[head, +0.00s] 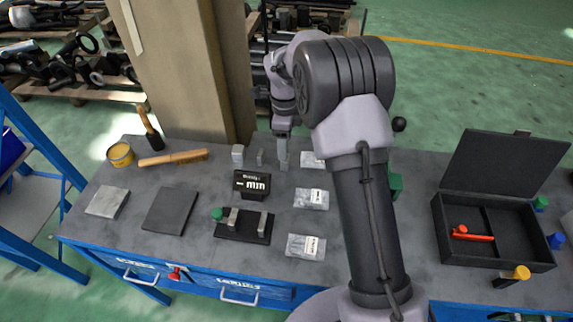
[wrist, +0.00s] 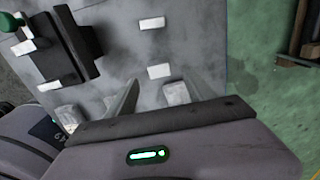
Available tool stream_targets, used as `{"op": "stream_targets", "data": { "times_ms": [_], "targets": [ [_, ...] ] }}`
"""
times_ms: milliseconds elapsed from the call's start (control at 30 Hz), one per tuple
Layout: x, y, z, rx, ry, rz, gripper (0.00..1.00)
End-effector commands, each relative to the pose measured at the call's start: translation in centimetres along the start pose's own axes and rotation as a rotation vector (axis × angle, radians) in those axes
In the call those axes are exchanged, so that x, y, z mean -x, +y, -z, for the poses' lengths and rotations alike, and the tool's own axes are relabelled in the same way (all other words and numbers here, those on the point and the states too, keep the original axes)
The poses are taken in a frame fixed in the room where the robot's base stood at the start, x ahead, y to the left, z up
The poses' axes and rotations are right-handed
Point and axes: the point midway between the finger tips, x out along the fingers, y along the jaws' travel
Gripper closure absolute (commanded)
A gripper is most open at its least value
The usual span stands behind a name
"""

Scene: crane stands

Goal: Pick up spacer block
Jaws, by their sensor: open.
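Two upright grey blocks stand at the back of the bench: a wider one (head: 238,153) and a narrower one (head: 260,157). Which is the spacer block is not marked. In the wrist view their pale tops show, one block (wrist: 151,22) at the top and the nearer block (wrist: 159,70) just beyond my fingertips, in line with the gap. My gripper (head: 283,160) is open, right of the narrower block in the head view. In the wrist view its two fingers (wrist: 162,84) are apart with no block held. The exact fingertip height is unclear.
Labelled packets (head: 311,198) lie to the right. A brown pillar (head: 195,65) rises behind the bench. An open black case (head: 495,240) is far right.

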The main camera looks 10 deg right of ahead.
Motion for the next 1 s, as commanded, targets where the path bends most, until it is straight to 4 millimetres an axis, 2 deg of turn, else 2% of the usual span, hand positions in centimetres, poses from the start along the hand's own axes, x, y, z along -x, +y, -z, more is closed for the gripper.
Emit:
{"op": "stream_targets", "data": {
  "times_ms": [33,267,467,667,767,1000],
  "targets": [
    [-1.2,0.0,0.0,0.000,0.000,-0.001,0.38],
    [-3.5,0.1,0.0,0.000,-0.001,0.000,0.38],
    [-7.4,0.3,-0.1,0.002,0.000,-0.001,0.38],
    [-7.5,0.2,-0.1,0.001,-0.002,0.001,0.38],
    [-7.5,0.2,-0.1,0.001,-0.001,0.001,0.54],
    [-7.5,0.2,-0.1,0.001,-0.001,0.001,1.00]
  ]
}}
